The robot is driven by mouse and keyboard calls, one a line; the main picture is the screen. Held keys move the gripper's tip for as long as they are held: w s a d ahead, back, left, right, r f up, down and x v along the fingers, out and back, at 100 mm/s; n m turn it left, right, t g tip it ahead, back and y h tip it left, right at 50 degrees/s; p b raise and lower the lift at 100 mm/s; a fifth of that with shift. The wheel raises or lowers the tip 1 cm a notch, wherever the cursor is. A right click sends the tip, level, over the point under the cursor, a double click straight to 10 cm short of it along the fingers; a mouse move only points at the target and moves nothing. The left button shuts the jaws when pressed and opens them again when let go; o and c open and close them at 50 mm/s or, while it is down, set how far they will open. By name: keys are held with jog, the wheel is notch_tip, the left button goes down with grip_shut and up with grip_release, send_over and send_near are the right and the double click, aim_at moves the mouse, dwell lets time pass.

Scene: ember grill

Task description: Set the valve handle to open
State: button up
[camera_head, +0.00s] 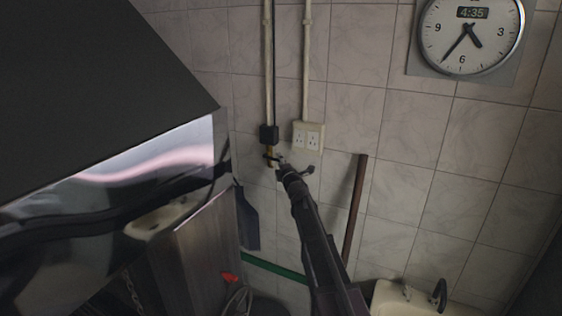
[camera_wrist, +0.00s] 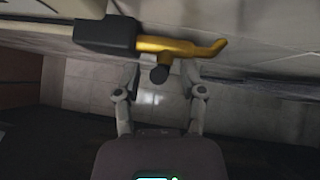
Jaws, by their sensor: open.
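The valve is a black fitting with a brass-coloured part below it, on a pipe on the tiled wall. In the head view the black fitting (camera_head: 268,133) shows clearly, and the brass part (camera_head: 270,162) is small beside my gripper (camera_head: 283,165). In the wrist view the black fitting (camera_wrist: 106,38) leads into the brass part (camera_wrist: 180,46), which ends in a bent tip. A short dark knob or stem (camera_wrist: 160,74) sticks out from it, possibly the handle. My gripper (camera_wrist: 158,82) is open, its fingers spread either side of this stem; contact cannot be told.
A white double socket (camera_head: 308,136) is on the wall just right of the valve. A large dark metal hood (camera_head: 90,80) fills the left. A brown pole (camera_head: 355,210) leans right of my arm. A basin (camera_head: 420,300) is at lower right.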

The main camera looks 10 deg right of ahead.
jog(key=shift+w, duration=0.15)
grip_shut()
jog(key=shift+d, duration=0.2)
jog(key=shift+a, duration=0.2)
jog(key=shift+d, duration=0.15)
